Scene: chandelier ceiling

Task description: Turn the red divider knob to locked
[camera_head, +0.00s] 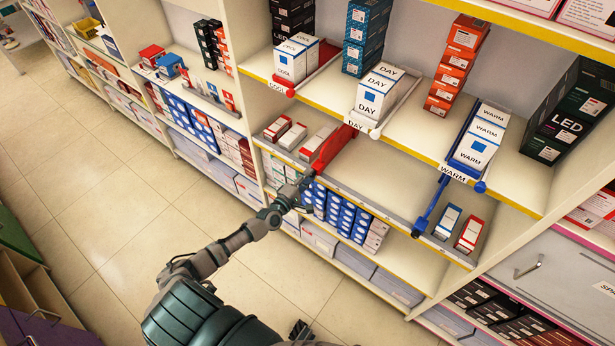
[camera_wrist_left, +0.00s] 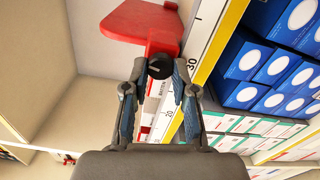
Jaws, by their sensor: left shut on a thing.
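The red divider (camera_head: 332,148) stands on the middle shelf, running from the shelf's front edge back under the DAY boxes. In the left wrist view the red divider (camera_wrist_left: 145,24) is a flat red plate with a bent foot, and a dark round knob (camera_wrist_left: 160,66) sits at its front end. My left gripper (camera_head: 303,187) reaches the shelf's front edge at the divider's near end. In the wrist view the left gripper (camera_wrist_left: 160,78) has its fingertips on either side of the knob, shut on it. The knob's marking cannot be read.
A blue divider (camera_head: 432,205) stands further right on the same shelf. Red-and-white boxes (camera_head: 292,136) lie left of the red divider; the shelf between the dividers is mostly bare. The upper shelf holds COOL, DAY and WARM boxes.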

